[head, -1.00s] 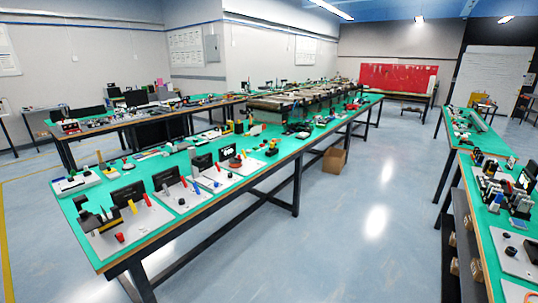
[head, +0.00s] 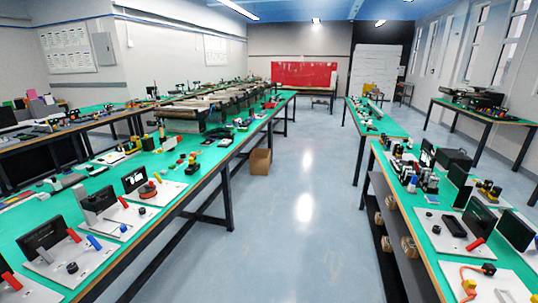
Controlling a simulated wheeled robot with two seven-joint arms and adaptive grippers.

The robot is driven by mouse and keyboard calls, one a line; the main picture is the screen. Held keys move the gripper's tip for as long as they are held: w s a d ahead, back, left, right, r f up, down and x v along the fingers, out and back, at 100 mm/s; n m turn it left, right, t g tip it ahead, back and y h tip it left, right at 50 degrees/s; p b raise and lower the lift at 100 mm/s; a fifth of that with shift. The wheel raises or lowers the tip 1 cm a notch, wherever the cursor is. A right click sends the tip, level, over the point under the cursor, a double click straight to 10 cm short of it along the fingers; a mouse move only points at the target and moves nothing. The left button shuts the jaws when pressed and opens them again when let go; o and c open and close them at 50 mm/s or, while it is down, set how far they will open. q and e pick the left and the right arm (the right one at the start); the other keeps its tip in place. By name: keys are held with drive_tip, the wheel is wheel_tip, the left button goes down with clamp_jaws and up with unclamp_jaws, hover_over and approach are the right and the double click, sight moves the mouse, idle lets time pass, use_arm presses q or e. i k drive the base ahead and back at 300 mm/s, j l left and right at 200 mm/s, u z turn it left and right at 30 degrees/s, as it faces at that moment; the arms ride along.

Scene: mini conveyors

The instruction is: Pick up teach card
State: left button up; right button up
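I cannot make out a teach card for certain in the head view. The left long table (head: 207,158) has a green top that carries white boards with dark screens and coloured handles, such as the near board (head: 70,262). The right table (head: 405,228) has a green top with more white boards and small devices, too small to tell apart. Neither of my grippers is in view.
A wide grey floor aisle (head: 300,185) lies clear between the two tables. Mini conveyors (head: 207,104) stand on the left table further back. A cardboard box (head: 260,161) sits on the floor beside the left table. A red panel (head: 304,74) stands at the far wall.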

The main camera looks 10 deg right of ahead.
sight(409, 173)
drive_tip(key=i+z, duration=1)
drive_tip(key=i, duration=0.6)
drive_tip(key=i+j+z, duration=0.25)
drive_tip(key=i, duration=0.6)
drive_tip(key=i+l+z, duration=0.1)
drive_tip(key=i+z, duration=0.2)
drive_tip(key=z, duration=0.15)
drive_tip(key=i+z, duration=0.4)
drive_tip(key=i+l+z, duration=0.1)
drive_tip(key=i+z, duration=0.45)
drive_tip(key=z, duration=0.2)
